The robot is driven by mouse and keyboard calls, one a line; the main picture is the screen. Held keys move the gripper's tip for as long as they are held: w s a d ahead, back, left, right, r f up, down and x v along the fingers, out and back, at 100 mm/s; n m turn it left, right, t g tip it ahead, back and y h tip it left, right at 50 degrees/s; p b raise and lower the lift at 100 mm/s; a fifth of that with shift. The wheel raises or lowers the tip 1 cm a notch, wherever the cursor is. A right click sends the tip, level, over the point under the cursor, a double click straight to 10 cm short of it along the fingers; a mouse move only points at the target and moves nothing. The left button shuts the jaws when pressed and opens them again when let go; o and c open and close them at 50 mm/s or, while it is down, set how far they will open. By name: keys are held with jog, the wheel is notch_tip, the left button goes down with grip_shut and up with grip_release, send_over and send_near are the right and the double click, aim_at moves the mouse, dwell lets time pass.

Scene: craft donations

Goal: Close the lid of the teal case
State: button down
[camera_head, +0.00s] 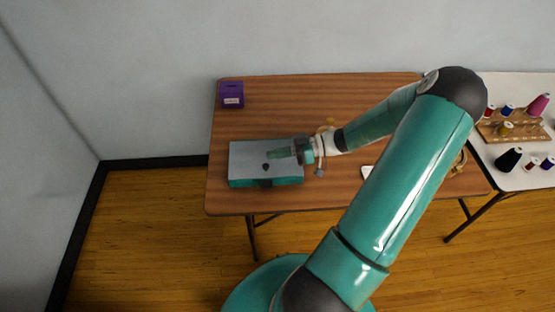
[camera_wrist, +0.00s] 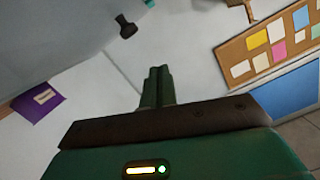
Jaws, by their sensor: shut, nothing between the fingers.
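The teal case (camera_head: 243,183) sits at the left front of the brown table. Its flat grey top (camera_head: 245,153), which looks like the lid, lies over it. A small dark knob (camera_head: 265,167) shows on that top and a dark latch on the teal front. I cannot tell whether a thin gap remains under the lid. My gripper (camera_head: 272,154) is over the grey top, fingers pointing left, shut and empty. I cannot tell whether it touches. In the wrist view the shut green fingers (camera_wrist: 157,82) point upward in the picture.
A purple box (camera_head: 232,94) stands at the table's back left; it also shows in the wrist view (camera_wrist: 38,101). A wooden rack with thread spools (camera_head: 507,128) is on the white table at right. My arm hides part of the brown table. Bare tabletop (camera_head: 280,100) lies behind the case.

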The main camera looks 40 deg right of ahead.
jog(key=v, duration=0.9)
jog(key=shift+s+d, duration=0.2)
jog(key=shift+s, duration=0.25)
jog(key=shift+r, duration=0.1)
jog(key=w+a+r+m+g+h, duration=0.1)
jog(key=a+r+g+h, duration=0.35)
jog(key=a, duration=0.35)
jog(key=w+a+r+m+g+h, duration=0.1)
jog(key=w+a+r+g+h, duration=0.15)
jog(key=a+r+g, duration=0.4)
jog(key=s+a+r+m+t+h, duration=0.2)
jog(key=s+a+r+t+h, duration=0.1)
jog(key=a, duration=0.4)
jog(key=s+a+r+m+t+h, duration=0.3)
jog(key=s+a+r+t, duration=0.1)
jog(key=a+r, duration=0.4)
jog(key=shift+s+a+t+h, duration=0.3)
jog(key=shift+s+t, duration=0.1)
jog(key=shift+s, duration=0.1)
